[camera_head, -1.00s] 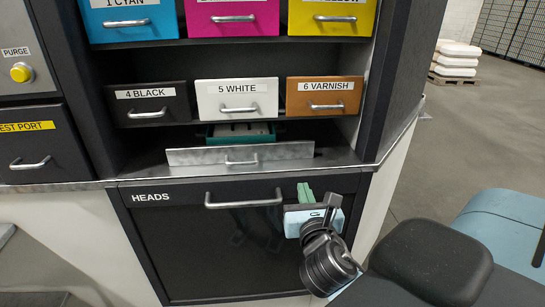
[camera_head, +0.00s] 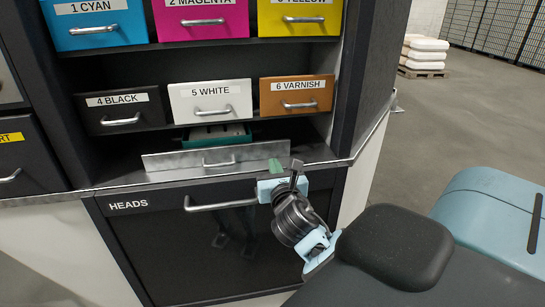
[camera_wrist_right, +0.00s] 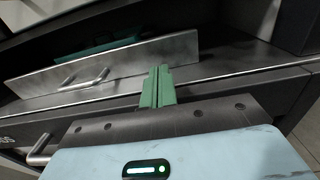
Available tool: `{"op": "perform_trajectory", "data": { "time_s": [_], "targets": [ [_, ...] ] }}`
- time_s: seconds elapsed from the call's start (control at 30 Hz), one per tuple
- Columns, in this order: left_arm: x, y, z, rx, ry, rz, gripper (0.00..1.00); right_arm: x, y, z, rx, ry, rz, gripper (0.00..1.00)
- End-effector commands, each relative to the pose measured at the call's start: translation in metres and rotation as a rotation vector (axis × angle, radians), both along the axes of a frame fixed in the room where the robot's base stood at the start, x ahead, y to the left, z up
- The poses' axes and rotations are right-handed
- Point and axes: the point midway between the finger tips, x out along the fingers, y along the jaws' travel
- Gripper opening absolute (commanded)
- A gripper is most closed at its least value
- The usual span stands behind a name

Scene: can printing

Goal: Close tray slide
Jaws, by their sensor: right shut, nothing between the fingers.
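The tray slide has a wide grey metal front plate (camera_head: 268,152) with a small bar handle, under the white and varnish drawers. A teal tray (camera_head: 200,138) shows behind the plate. The slide also shows in the right wrist view as the metal plate (camera_wrist_right: 130,62) with its handle. My right gripper (camera_head: 277,167) has green fingers, shut and empty, near the plate's lower right part. In the right wrist view the fingers (camera_wrist_right: 157,88) point toward the plate's lower edge, right of the handle. I cannot tell whether they touch it. My left gripper is not in view.
The HEADS drawer (camera_head: 150,245) with its long bar handle (camera_head: 222,205) lies just below, close to my right gripper. Labelled drawers, such as white (camera_head: 211,101) and varnish (camera_head: 297,94), sit above. A metal-edged ledge (camera_head: 318,153) runs right of the slide.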

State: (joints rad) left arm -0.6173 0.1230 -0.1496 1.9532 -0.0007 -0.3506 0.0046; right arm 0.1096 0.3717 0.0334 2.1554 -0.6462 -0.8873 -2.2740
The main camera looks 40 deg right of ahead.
Motion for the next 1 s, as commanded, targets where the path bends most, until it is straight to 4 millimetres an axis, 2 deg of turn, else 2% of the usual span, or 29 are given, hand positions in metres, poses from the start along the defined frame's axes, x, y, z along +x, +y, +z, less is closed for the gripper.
{"op": "perform_trajectory", "data": {
  "time_s": [0.1, 0.3, 0.83, 1.0],
  "targets": [
    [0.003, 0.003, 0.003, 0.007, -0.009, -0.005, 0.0, 0.017, -0.011, 0.001, 0.002, -0.002, -0.002, 0.0],
    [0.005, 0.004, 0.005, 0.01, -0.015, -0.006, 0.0, 0.035, -0.022, 0.001, 0.002, -0.001, -0.001, 0.0],
    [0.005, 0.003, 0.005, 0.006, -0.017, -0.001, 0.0, 0.042, -0.025, 0.0, 0.001, 0.001, 0.0, 0.0],
    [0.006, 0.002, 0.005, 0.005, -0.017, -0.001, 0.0, 0.053, -0.032, 0.0, -0.003, 0.001, 0.001, 0.0]
  ]
}}
